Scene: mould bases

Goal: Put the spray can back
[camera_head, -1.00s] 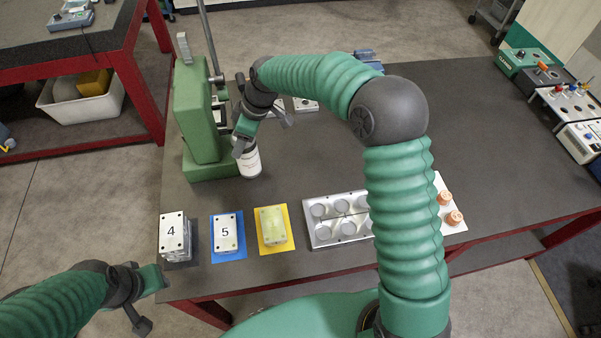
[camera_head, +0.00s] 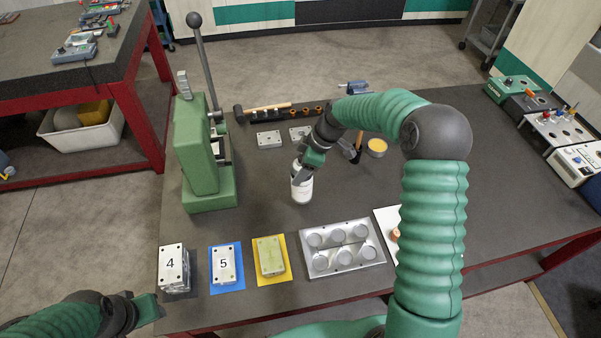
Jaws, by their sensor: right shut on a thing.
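The white spray can (camera_head: 302,188) is upright in my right gripper (camera_head: 307,168), which is shut around its upper part. It hangs over the middle of the table, behind the grey mould tray (camera_head: 372,268) and right of the green press. The gripper hides the can's top. I cannot tell whether its base touches the table. My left gripper (camera_head: 148,308) is at the lower left, beside the table's front edge and away from the can. The frames do not show whether its fingers are open or shut.
The green press (camera_head: 195,150) stands at left. Mould blocks 4 (camera_head: 172,268) and 5 (camera_head: 224,263) and a greenish block (camera_head: 269,255) line the front. A hammer (camera_head: 265,108), metal plates (camera_head: 269,139) and a yellow-topped tin (camera_head: 376,147) lie behind.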

